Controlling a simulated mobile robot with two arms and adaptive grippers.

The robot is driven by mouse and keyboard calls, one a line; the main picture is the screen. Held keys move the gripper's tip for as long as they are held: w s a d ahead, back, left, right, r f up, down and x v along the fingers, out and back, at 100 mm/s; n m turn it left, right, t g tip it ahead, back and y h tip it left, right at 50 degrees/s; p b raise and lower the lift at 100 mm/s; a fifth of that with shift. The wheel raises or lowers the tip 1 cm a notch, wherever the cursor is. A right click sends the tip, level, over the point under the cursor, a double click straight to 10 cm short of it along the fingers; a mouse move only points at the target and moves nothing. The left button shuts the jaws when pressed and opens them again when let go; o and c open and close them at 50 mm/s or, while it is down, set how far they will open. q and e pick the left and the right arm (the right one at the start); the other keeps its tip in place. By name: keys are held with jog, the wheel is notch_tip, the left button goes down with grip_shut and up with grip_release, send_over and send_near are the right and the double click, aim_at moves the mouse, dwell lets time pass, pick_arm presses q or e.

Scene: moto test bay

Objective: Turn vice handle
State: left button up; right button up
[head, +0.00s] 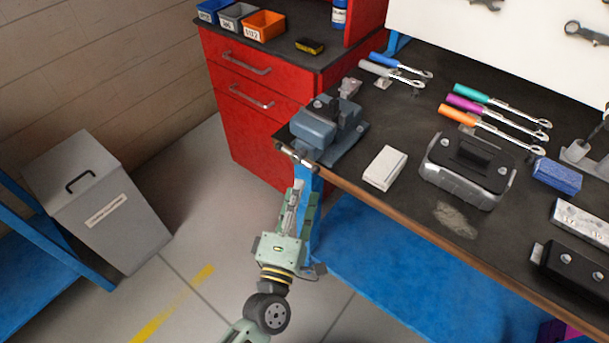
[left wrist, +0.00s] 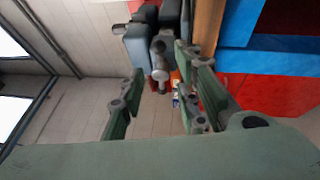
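The blue-grey vice (head: 316,127) is fixed at the near left corner of the dark workbench. Its silver handle bar (head: 297,157) sticks out past the bench edge, toward my left arm. My left gripper (head: 302,192) is just below the handle in the head view, fingers pointing up toward it. In the left wrist view the gripper (left wrist: 158,80) is open, its green fingers apart. The handle (left wrist: 160,74) shows in the gap between them, with the vice (left wrist: 140,45) beyond. I see no finger clearly touching the handle. My right gripper is not in view.
The workbench (head: 425,225) holds a white box (head: 385,168), a black-and-grey case (head: 467,170) and several coloured-handled tools. A red drawer cabinet (head: 250,105) stands behind the vice. A grey bin (head: 100,205) is at left. The floor between bin and bench is clear.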

pick_arm(q)
jog(key=shift+v, duration=2.4)
jog(key=s+a+f+m+g, duration=0.2)
jog(key=s+f+m+g, duration=0.15)
jog(key=f, duration=0.75)
jog(key=s+a+f+m+g, duration=0.2)
jog(key=f+m, duration=0.2)
jog(key=f, duration=0.7)
jog(key=s+a+f+m+g, duration=0.2)
jog(key=f+m+g, duration=0.15)
jog(key=f, duration=0.75)
jog(key=s+a+f+m+g+y, duration=0.1)
jog(key=s+a+f+m+g, duration=0.1)
jog(key=s+f, duration=0.4)
jog(key=s+a+f+m+g+y, duration=0.2)
jog(key=s+a+f, duration=0.4)
jog(key=s, duration=0.6)
jog(key=s+a+f+m+g+y, duration=0.1)
jog(key=s+a+f+m+g, duration=0.2)
jog(key=s+a+f+g, duration=0.2)
jog(key=s+f, duration=0.2)
jog(key=s, duration=0.2)
jog(key=shift+s+a+m+g+y, duration=0.3)
jog(key=shift+s+a+m, duration=0.05)
jog(key=shift+a+m, duration=0.05)
